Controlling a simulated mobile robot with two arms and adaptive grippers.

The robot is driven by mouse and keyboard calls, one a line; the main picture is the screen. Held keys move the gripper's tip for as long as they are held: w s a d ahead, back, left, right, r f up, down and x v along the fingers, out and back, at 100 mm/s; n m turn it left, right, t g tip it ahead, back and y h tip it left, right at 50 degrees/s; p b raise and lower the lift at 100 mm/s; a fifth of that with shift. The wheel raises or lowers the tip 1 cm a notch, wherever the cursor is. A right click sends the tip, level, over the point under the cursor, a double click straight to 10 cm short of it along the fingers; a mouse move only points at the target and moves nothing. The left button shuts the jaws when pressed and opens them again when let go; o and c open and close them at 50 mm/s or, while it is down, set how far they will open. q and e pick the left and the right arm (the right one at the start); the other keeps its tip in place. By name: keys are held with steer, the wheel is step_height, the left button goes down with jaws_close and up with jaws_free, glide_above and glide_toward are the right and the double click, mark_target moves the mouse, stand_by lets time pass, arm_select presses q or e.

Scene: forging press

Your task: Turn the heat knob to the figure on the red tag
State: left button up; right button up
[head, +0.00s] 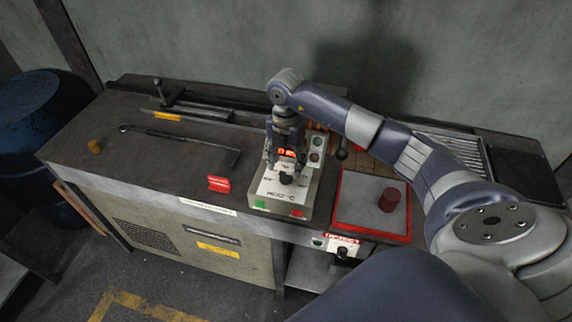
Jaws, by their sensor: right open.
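The heat control box (267,189) stands on the bench, grey-white with a lit orange-red display (287,152). Its black knob (286,178) is on the sloped front face; the pointer direction is too small to read. A red tag (219,184) stands on the bench to the left of the box; its figure is not legible. My right gripper (286,162) points down over the box, open, with its fingers around the display area, just above and behind the knob. I cannot tell whether it touches anything. My left gripper is out of view.
The box has a green button (261,205) and a red button (297,213). A red-edged plate with a dark red cylinder (388,199) lies to the right.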

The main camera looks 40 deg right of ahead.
mark_target(286, 173)
steer(key=shift+f+p, duration=0.3)
steer(key=shift+f, duration=1.3)
steer(key=shift+c, duration=0.5)
steer(key=c, duration=1)
steer(key=shift+o, duration=0.2)
